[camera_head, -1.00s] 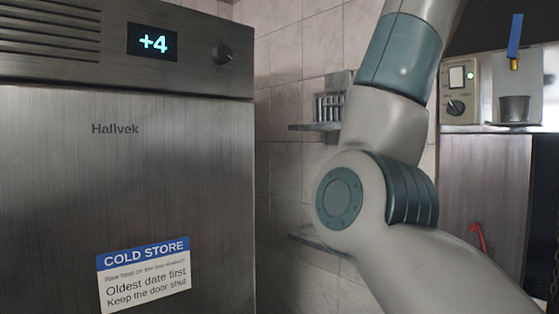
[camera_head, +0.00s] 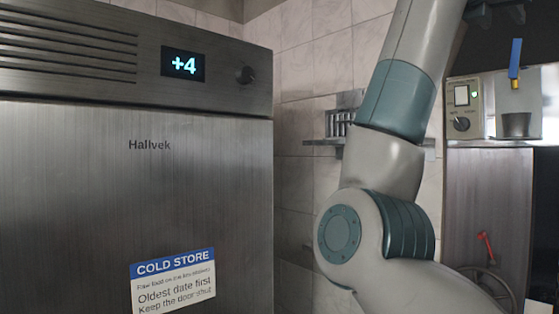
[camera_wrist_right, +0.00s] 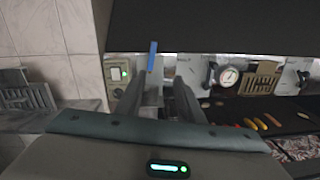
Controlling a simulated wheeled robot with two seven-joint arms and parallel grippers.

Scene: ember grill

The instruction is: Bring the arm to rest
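My right arm (camera_head: 375,200) rises bent through the middle of the head view and leaves at the top edge. A dark piece at the top right of that view may belong to its hand; the fingers cannot be made out there. In the right wrist view my right gripper (camera_wrist_right: 163,77) has its two dark fingers apart, with nothing held between them. A blue handle (camera_wrist_right: 153,56) shows behind the fingers, at a distance I cannot tell. My left gripper is in neither view.
A steel cold store (camera_head: 190,190) fills the left. A wall shelf with a rack (camera_head: 340,122) is behind my arm. At right, a control box (camera_head: 462,108), a metal cup (camera_head: 516,125) and a red lever (camera_head: 485,248) stand out. The wrist view shows a gauge (camera_wrist_right: 228,76) and skewer-like handles (camera_wrist_right: 262,123).

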